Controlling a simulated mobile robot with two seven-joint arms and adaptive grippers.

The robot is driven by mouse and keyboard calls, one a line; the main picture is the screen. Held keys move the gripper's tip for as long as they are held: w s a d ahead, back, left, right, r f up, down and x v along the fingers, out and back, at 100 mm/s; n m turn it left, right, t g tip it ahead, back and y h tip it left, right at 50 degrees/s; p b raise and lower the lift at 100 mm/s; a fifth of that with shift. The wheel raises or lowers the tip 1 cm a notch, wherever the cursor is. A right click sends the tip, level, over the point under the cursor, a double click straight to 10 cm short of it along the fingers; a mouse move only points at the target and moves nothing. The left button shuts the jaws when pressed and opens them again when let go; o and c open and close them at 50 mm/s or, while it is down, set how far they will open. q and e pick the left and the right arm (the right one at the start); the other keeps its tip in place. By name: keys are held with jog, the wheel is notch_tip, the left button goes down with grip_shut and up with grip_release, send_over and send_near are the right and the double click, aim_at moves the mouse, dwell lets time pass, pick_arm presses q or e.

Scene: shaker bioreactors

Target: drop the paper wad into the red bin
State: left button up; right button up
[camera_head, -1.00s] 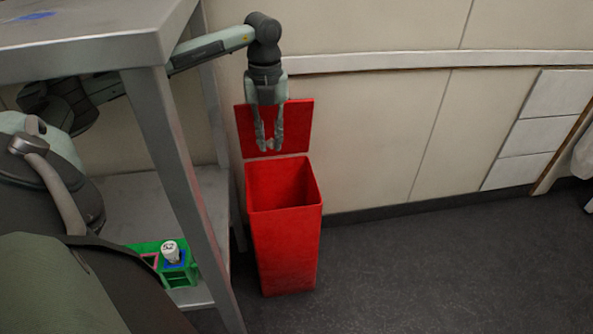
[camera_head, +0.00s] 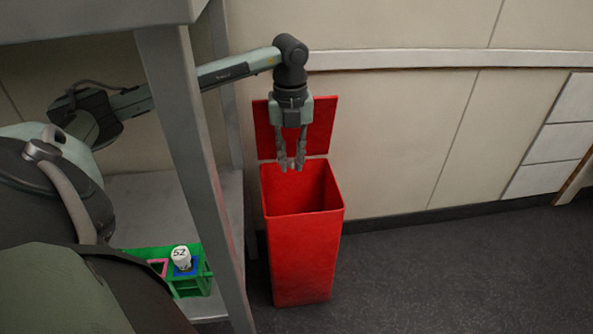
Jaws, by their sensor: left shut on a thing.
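The red bin (camera_head: 303,255) stands on the floor with its lid (camera_head: 321,135) up against the wall. Its open top shows a dark red inside. My left gripper (camera_head: 291,168) points down over the back part of the bin's opening, in front of the raised lid. Its fingers are shut on the paper wad (camera_head: 292,164), a small pale thing that shows only in part between the fingertips. My right gripper is not in view.
A grey metal table (camera_head: 184,150) with a lower shelf stands left of the bin. A green rack (camera_head: 190,285) with a white-capped bottle (camera_head: 181,258) marked 52 sits on the shelf. The floor right of the bin is clear.

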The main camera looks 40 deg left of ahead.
pick_arm(q)
jog(key=o, duration=0.7)
jog(key=shift+o, duration=0.2)
jog(key=shift+r, duration=0.1)
notch_tip(320, 180, up, 12)
dwell(0.4)
